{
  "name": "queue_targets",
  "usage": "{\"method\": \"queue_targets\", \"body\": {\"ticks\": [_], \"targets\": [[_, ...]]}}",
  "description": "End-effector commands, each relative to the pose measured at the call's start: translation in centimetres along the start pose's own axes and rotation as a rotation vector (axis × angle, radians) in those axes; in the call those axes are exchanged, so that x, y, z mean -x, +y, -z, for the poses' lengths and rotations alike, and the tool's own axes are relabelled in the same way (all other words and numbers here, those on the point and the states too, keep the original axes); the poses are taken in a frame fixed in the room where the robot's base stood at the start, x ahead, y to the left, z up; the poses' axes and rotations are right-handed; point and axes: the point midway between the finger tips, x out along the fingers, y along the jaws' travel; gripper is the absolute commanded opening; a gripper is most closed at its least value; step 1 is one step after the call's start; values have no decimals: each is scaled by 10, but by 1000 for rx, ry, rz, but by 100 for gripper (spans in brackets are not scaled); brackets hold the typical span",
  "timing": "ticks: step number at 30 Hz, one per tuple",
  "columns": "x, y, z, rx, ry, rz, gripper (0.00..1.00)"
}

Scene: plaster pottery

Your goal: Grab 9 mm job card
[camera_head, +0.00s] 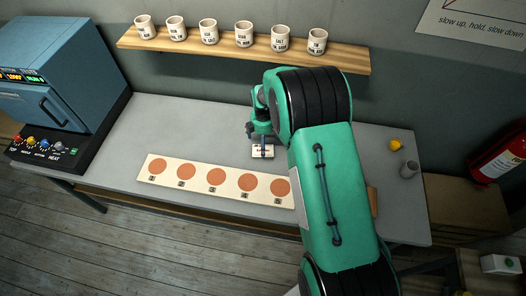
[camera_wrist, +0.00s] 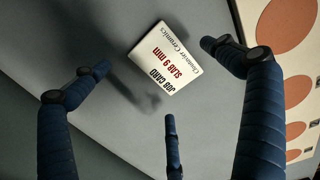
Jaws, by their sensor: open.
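The job card (camera_wrist: 163,62) is a small white block with "JOB CARD" in black and "SLAB 9 mm" in red. It lies on the grey table (camera_head: 215,125), and its label faces up. It also shows in the head view (camera_head: 262,153), partly covered by my gripper. My gripper (camera_head: 261,137) is open above the card. In the wrist view my gripper's blue fingers (camera_wrist: 160,75) spread around the card, with one to its left, one to its right and one below it. None is clearly touching it.
A cream board (camera_head: 170,183) with numbered orange discs lies in front of the card, close by. A blue kiln (camera_head: 60,75) stands at the left. A shelf of several cups (camera_head: 225,53) hangs behind. A yellow object (camera_head: 395,145) and a grey cup (camera_head: 409,169) stand at the right.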

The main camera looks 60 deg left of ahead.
Motion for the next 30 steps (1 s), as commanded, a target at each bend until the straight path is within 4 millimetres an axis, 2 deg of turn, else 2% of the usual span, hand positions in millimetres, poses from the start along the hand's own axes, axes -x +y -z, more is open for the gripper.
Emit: {"method": "queue_targets", "body": {"ticks": [6, 9, 27, 28, 30], "targets": [[-22, 0, 0, 0, 0, 1, 99], [-27, 0, 0, 0, 0, 0, 99], [-29, 0, 0, 0, 0, -1, 99], [-29, 0, 0, 0, 0, -1, 97], [-29, 0, 0, 0, 0, -1, 83]]}}
